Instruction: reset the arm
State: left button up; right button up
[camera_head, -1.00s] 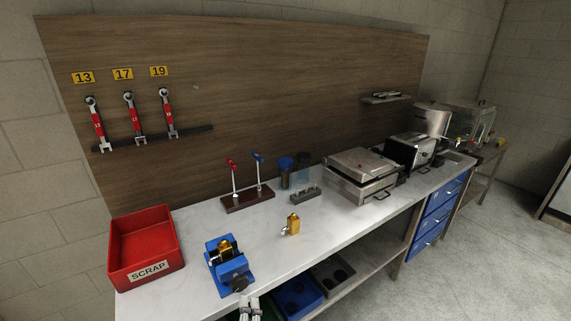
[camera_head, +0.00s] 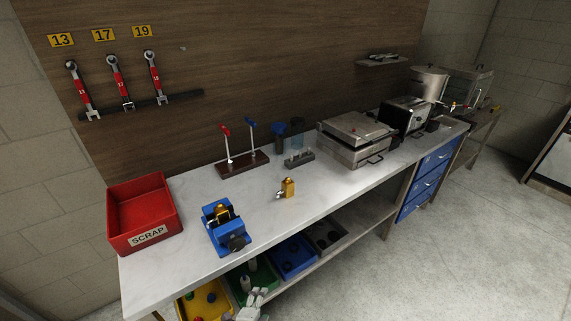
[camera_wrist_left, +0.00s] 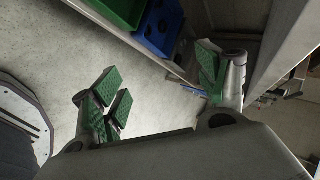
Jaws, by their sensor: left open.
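My left gripper (camera_wrist_left: 160,92) is open in the left wrist view. Its green-padded fingers stand wide apart, with nothing between them but floor. In the head view, a pale gripper (camera_head: 256,298) shows at the bottom edge, in front of the lower shelf's green bin; its place beside the bins matches my left one. Most of its arm is out of the picture. My right gripper does not show.
The bench top (camera_head: 165,266) carries a red scrap bin (camera_head: 119,233), a blue vise (camera_head: 229,238) and a brass fitting (camera_head: 288,188). A blue bin (camera_wrist_left: 158,42) and bench edge lie close to the left fingers. Open floor (camera_head: 420,260) lies to the right.

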pick_arm(q)
jog(key=s+a+f+n+g+y, duration=0.15)
jog(key=s+a+f+n, duration=0.25)
jog(key=a+f, duration=0.45)
jog(key=s+a+f+n+g, duration=0.2)
jog(key=s+a+f+n, duration=0.1)
jog(key=a+f, duration=0.55)
jog(key=s+a+f+n+g+y, duration=0.15)
jog(key=s+a+f+n, duration=0.35)
jog(key=f, duration=0.6)
jog(key=s+a+f+n+g, duration=0.1)
jog(key=s+a+f, duration=0.15)
jog(key=s, duration=0.45)
jog(key=s+a+f+n+g, duration=0.1)
jog(key=s+f+n+g, duration=0.1)
jog(key=s+f, duration=0.35)
jog(key=s+d+n+g, duration=0.1)
jog(key=s+d, duration=0.6)
jog(key=s, duration=0.4)
jog(key=shift+s+d+f, duration=0.15)
jog(key=shift+d, duration=0.25)
